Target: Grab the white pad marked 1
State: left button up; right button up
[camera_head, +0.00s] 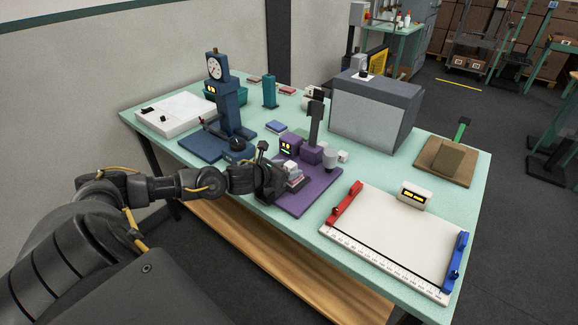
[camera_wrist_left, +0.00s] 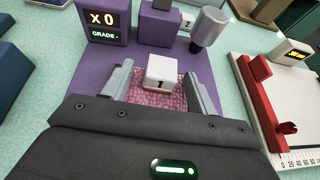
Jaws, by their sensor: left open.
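The white pad marked 1 (camera_wrist_left: 162,74) sits on a pink textured block on the purple station (camera_wrist_left: 85,72). In the wrist view my left gripper (camera_wrist_left: 158,88) is open, with one finger on each side of the pad and the pink block. I cannot tell whether the fingers touch either one. In the head view the pad (camera_head: 292,167) shows small beside my left gripper (camera_head: 280,180), above the purple base (camera_head: 318,192). My right gripper is not in view.
A purple display (camera_wrist_left: 104,20) reading X0 GRADE and a grey cylinder (camera_wrist_left: 209,28) stand behind the pad. A second white pad marked 2 (camera_wrist_left: 187,20) is farther back. A white board (camera_head: 390,235) with red and blue end clamps lies to the right. A blue dial gauge stand (camera_head: 224,105) stands to the left.

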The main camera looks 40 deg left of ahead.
pick_arm(q)
jog(key=shift+c, duration=0.5)
jog(key=c, duration=0.9)
jog(key=shift+c, duration=0.3)
jog(key=shift+r, duration=0.45)
notch_tip(320, 180, up, 2)
jog(key=shift+r, duration=0.2)
jog(key=s+a+r+b, duration=0.6)
jog(key=s+r, duration=0.3)
jog(key=s, duration=0.3)
jog(key=shift+s+a+r, duration=0.15)
jog(key=shift+s+r, duration=0.15)
jog(key=shift+s, duration=0.1)
